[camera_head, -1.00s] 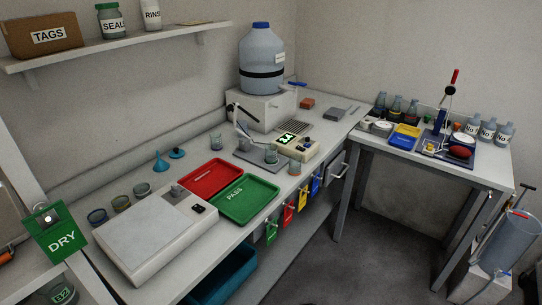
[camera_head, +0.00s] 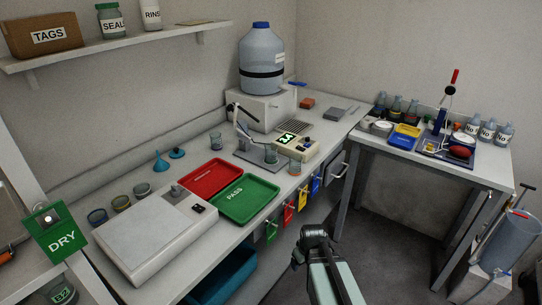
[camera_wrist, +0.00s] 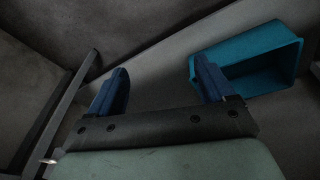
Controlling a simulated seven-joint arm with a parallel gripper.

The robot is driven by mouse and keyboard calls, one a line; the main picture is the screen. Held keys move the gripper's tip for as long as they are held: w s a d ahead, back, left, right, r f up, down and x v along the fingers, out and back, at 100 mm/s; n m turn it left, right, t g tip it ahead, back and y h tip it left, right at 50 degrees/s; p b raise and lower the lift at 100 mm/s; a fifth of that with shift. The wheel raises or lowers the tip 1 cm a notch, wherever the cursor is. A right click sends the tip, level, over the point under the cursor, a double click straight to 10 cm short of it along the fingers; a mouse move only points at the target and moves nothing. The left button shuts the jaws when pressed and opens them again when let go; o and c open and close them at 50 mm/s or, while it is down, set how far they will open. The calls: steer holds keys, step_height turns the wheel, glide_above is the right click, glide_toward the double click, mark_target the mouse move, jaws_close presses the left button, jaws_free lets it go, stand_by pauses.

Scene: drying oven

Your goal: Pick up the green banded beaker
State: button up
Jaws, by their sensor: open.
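I cannot tell for sure which is the green banded one. My gripper (camera_wrist: 162,82) shows two blue fingers spread apart with nothing between them. In the head view it is low, in front of the bench, away from the beakers.
A red tray (camera_head: 210,176) and a green PASS tray (camera_head: 262,191) lie beside the white balance (camera_head: 150,240). Coloured tags hang along the bench front. A teal bin (camera_wrist: 285,55) sits below the bench. A large water jug (camera_head: 261,55) stands at the back.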

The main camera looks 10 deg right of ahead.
steer(key=w+d+r+n+t, duration=0.15)
steer(key=w+r, duration=0.25)
steer(key=r, duration=0.4)
steer(key=w+d+r+t, duration=0.1)
steer(key=w+r+t, duration=0.25)
steer(key=r, duration=0.45)
steer(key=w+d+r+n+t, duration=0.1)
steer(key=w+r, duration=0.4)
steer(key=r, duration=0.3)
steer(key=m+t, duration=0.5)
steer(key=m, duration=0.2)
glide_toward(270, 147)
steer(key=shift+x, duration=3.85)
steer(key=shift+r, duration=0.15)
steer(key=shift+c, duration=0.2)
steer(key=c, duration=1.2)
